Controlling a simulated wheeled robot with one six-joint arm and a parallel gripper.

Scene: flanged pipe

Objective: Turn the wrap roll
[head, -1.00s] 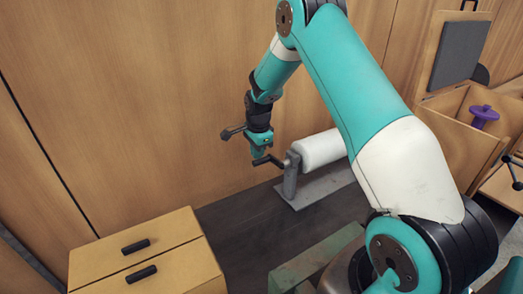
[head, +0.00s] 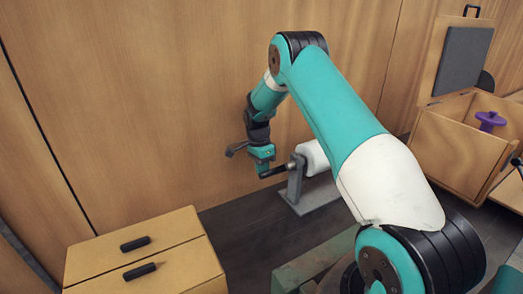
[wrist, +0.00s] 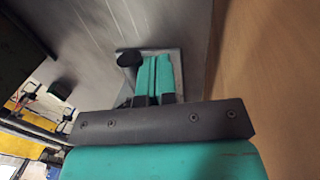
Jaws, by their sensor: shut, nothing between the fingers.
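The white wrap roll (head: 313,157) lies level on a grey stand (head: 295,190) by the wooden wall, its right part hidden behind my arm. A dark crank handle (head: 276,170) sticks out from its left end, its tip low beside my gripper. My gripper (head: 264,172) points down at the crank's outer end. In the wrist view my teal fingers (wrist: 153,78) are together with nothing between them. A dark round knob (wrist: 129,58) shows just left of the fingertips; I cannot tell whether they touch it.
A wooden drawer cabinet (head: 140,250) with black handles stands at the front left. An open wooden box (head: 455,150) with a purple spool (head: 490,121) is at the right. A greenish bench (head: 315,262) is in front. The dark floor left of the stand is clear.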

